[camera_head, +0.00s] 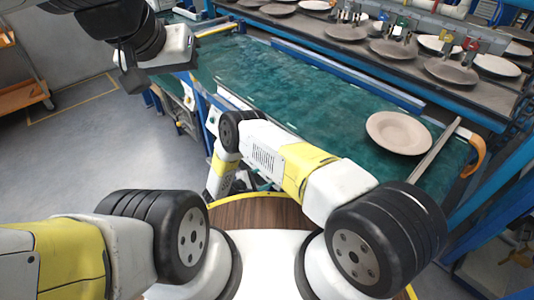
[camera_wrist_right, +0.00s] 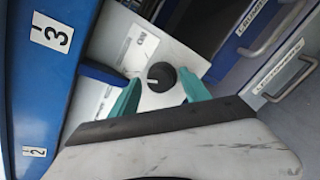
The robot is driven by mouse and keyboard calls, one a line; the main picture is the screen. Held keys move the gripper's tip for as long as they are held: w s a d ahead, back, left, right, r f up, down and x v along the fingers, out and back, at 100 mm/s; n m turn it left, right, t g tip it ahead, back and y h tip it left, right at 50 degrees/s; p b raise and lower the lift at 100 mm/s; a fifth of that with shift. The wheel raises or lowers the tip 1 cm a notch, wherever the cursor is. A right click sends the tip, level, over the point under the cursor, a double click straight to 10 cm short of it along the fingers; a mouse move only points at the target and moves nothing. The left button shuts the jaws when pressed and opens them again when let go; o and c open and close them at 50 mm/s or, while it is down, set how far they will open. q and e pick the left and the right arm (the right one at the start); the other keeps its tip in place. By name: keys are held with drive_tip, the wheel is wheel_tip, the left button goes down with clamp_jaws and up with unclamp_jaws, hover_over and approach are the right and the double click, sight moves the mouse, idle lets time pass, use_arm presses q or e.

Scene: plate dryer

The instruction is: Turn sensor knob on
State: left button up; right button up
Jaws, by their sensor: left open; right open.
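A round black knob (camera_wrist_right: 161,76) with a light pointer line sits on a white panel (camera_wrist_right: 150,50) in the right wrist view. Lettering that looks like "ON", turned in the picture, is printed on the panel near it. The pointer line lies roughly sideways in the picture. My right gripper (camera_wrist_right: 160,94) is open, with its green fingertips on either side of the knob. I cannot tell whether they touch it. In the head view the knob is not made out. My left gripper (camera_head: 132,78) is raised at the upper left, away from the panel, and holds nothing visible.
A green worktable (camera_head: 290,85) carries a pale plate (camera_head: 398,132) at its right end. A rack with several plates (camera_head: 345,32) stands behind. A blue post with number labels (camera_wrist_right: 38,90) and metal handles (camera_wrist_right: 290,75) flank the panel. Grey floor is clear at left.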

drive_tip(key=shift+c, duration=0.4)
clamp_jaws()
drive_tip(key=m+g, duration=0.1)
drive_tip(key=m, duration=0.3)
drive_tip(key=m+g, duration=0.1)
drive_tip(key=m, duration=0.3)
drive_tip(key=m+g, duration=0.1)
drive_tip(key=m, duration=0.4)
drive_tip(key=shift+w+r, duration=0.25)
drive_tip(key=shift+o, duration=0.4)
unclamp_jaws()
